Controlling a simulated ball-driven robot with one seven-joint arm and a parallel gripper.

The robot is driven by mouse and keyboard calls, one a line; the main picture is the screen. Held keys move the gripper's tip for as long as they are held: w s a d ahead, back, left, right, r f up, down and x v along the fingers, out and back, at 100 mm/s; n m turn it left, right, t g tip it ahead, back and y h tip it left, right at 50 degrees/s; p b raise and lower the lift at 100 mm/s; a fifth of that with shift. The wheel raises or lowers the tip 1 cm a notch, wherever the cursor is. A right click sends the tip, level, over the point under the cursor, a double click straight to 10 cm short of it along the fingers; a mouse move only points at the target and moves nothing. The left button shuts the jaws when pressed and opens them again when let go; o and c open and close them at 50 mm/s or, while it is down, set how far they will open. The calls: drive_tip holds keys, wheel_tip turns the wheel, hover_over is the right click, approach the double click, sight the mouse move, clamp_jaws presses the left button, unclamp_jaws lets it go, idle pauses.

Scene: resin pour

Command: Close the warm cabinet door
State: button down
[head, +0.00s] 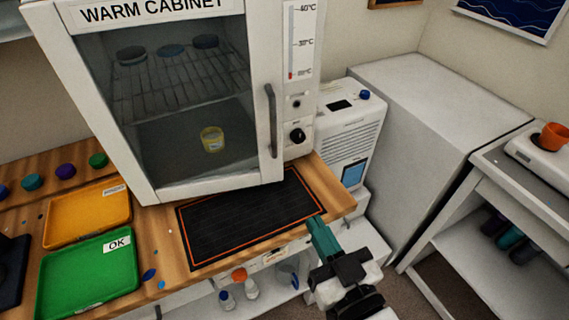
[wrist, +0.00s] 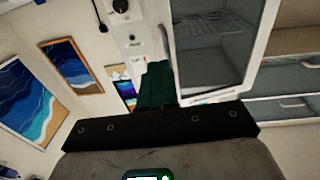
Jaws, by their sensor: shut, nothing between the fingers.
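The warm cabinet (head: 301,75) stands at the back of the wooden bench. Its white-framed glass door (head: 216,189) lies across the front, with a dark vertical handle (head: 272,120) on its right side. I cannot tell whether a small gap is left at the door's edge. My gripper (head: 314,222), with green fingers, is shut and empty. It is below and to the right of the handle, near the bench's front right corner, apart from the door. The wrist view shows the fingers (wrist: 158,68) beside the door (wrist: 255,45) and its handle (wrist: 167,42).
A black mat (head: 240,222) with orange trim lies below the door. Orange (head: 88,212) and green (head: 88,275) trays lie left. Small bottles (head: 250,288) stand under the bench.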

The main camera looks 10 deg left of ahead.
drive_tip(key=p, duration=0.3)
approach(280, 141)
drive_tip(key=a, duration=0.1)
drive_tip(key=w+a, duration=0.1)
drive_tip(key=a, duration=0.1)
drive_tip(key=shift+w+a+r, duration=0.1)
drive_tip(key=shift+w+a, duration=0.05)
drive_tip(key=shift+a, duration=0.1)
drive_tip(key=w, duration=0.2)
drive_tip(key=w+a+b, duration=0.1)
drive_tip(key=w, duration=0.1)
drive_tip(key=w+b, duration=0.1)
drive_tip(key=w, duration=0.2)
drive_tip(key=shift+w+a, duration=0.15)
drive_tip(key=shift+a, duration=0.15)
drive_tip(key=shift+w+r, duration=0.15)
drive_tip(key=shift+r, duration=0.05)
